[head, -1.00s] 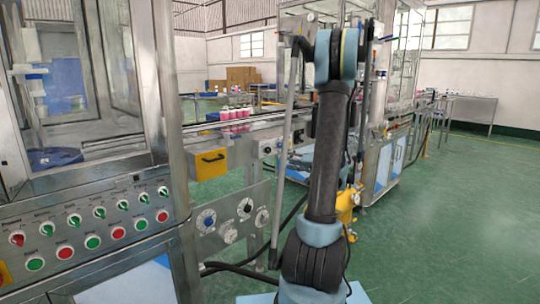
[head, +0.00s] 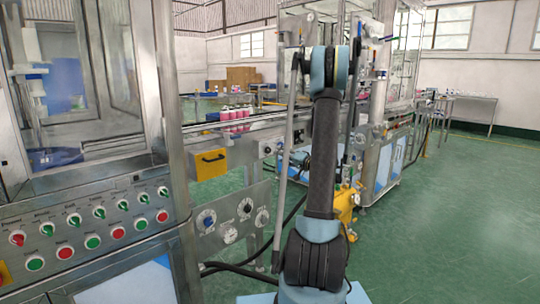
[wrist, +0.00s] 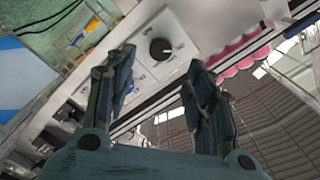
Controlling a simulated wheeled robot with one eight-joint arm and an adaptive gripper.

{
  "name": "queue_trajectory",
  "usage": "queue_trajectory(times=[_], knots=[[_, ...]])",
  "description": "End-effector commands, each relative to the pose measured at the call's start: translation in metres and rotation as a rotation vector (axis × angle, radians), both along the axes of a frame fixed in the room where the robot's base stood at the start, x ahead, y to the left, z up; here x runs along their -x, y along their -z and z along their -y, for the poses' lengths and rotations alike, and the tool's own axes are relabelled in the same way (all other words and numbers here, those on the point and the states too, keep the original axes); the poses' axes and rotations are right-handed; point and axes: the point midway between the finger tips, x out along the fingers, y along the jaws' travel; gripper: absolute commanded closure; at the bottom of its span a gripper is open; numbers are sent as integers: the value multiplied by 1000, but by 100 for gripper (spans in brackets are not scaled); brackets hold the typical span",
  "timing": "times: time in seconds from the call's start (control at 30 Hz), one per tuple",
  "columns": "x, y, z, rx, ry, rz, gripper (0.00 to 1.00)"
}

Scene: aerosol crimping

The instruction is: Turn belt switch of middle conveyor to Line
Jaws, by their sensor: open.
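The belt switch (wrist: 160,49) is a round black knob on a white plate with printed labels, in the upper middle of the wrist view. The labels are too small to read surely, and so is the knob's setting. My gripper (wrist: 159,62) is open and empty, with its two dark fingers spread to either side below the knob in the picture. The fingers look apart from the knob. In the head view the middle conveyor (head: 262,124) runs behind my arm, with a small dark knob on its side panel. My gripper cannot be made out there.
Pink-and-white cans (head: 235,113) stand on the conveyor. A panel of buttons and switches (head: 90,225) is at left. Green floor (head: 455,220) is clear at right.

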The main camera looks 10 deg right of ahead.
Motion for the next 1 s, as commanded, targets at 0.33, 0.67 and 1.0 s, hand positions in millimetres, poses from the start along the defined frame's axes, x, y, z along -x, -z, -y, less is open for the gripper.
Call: queue_trajectory(times=[0.33, 0.67, 1.0], knots=[[-48, 0, -36, 0, -3, 0, 51], [-68, 0, -50, 0, -1, 0, 51], [-69, 0, -50, 0, 0, 0, 64]])
